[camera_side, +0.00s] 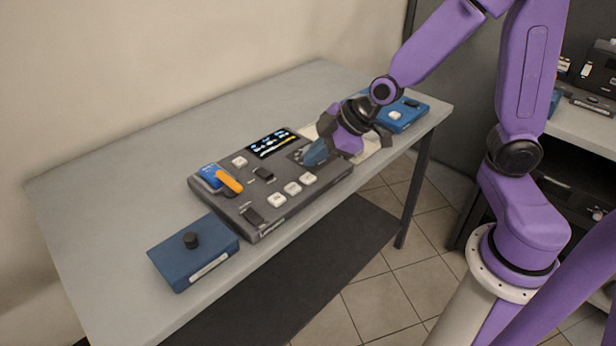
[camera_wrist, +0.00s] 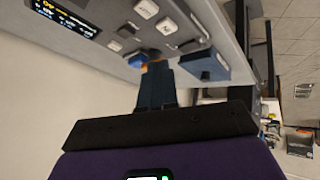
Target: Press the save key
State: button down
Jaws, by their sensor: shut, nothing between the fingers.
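The dark grey control console (camera_side: 225,205) lies on the table, with a lit screen (camera_side: 273,143) at its back edge. Three white keys stand in a row along its front: a left one (camera_side: 277,200), a middle one (camera_side: 292,188) and a right one (camera_side: 307,178). Another white key (camera_side: 240,161) sits near the back left. I cannot read which key is the save key. My gripper (camera_side: 312,157) is shut and empty, its blue fingers over the console's right part, behind the front row. The fingers also show in the wrist view (camera_wrist: 154,62); contact cannot be told.
A blue box with a black knob (camera_side: 190,240) sits at the console's left. Another blue box (camera_side: 403,115) is at the right. Blue and orange parts (camera_side: 229,182) and dark switches (camera_side: 263,173) rise from the console. The table's back left (camera_side: 130,165) is clear.

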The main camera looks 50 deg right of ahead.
aim_at(311, 179)
jog(key=w+d+t+h, duration=0.1)
jog(key=w+d+t, duration=0.1)
jog(key=w+d, duration=0.3)
jog(key=shift+w+d+f+h, duration=0.25)
jog(key=shift+w+h, duration=0.15)
jog(key=shift+w, duration=0.25)
jog(key=shift+f, duration=4.35)
jog(key=shift+f, duration=0.25)
jog(key=shift+f, duration=0.2)
jog(key=shift+f, duration=0.4)
jog(key=shift+r, duration=0.85)
